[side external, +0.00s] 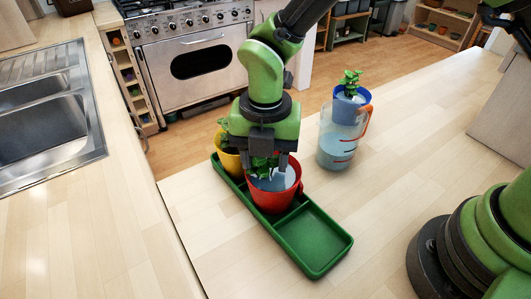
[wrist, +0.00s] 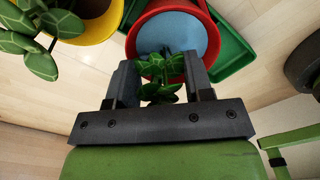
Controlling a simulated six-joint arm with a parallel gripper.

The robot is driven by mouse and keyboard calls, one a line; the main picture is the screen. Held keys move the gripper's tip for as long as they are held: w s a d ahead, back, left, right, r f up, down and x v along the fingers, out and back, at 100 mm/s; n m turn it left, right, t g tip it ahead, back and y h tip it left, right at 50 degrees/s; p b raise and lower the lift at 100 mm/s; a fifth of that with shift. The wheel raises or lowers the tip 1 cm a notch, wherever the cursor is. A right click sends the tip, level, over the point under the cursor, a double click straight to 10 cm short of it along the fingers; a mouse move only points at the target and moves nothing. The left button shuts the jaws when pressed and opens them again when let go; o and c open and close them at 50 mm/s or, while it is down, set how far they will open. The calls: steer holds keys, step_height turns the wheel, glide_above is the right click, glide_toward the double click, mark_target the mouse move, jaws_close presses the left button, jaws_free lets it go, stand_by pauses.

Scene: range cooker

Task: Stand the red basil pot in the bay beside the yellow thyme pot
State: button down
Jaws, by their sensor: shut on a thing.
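The red basil pot (side external: 274,203), with pale blue fill and a small green plant, is at the middle bay of the green tray (side external: 327,262). My gripper (side external: 266,168) is shut on it from above; in the wrist view the fingers (wrist: 162,66) straddle the plant at the near side of the red pot (wrist: 143,39). The pot looks upright. Its base is partly hidden by the tray wall, so I cannot tell whether it touches the bay floor. The yellow thyme pot (side external: 230,164) stands in the tray's far-left bay, partly hidden by my gripper.
The tray's front-right bay (side external: 313,238) is empty. A clear measuring jug (side external: 336,150) with an orange handle stands behind right; a blue pot (side external: 345,100) with a plant shows at its top, inside or behind. The counter (side external: 420,130) to the right is mostly clear.

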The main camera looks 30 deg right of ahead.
steer(key=c, duration=0.5)
jaws_free()
steer(key=shift+f, duration=0.15)
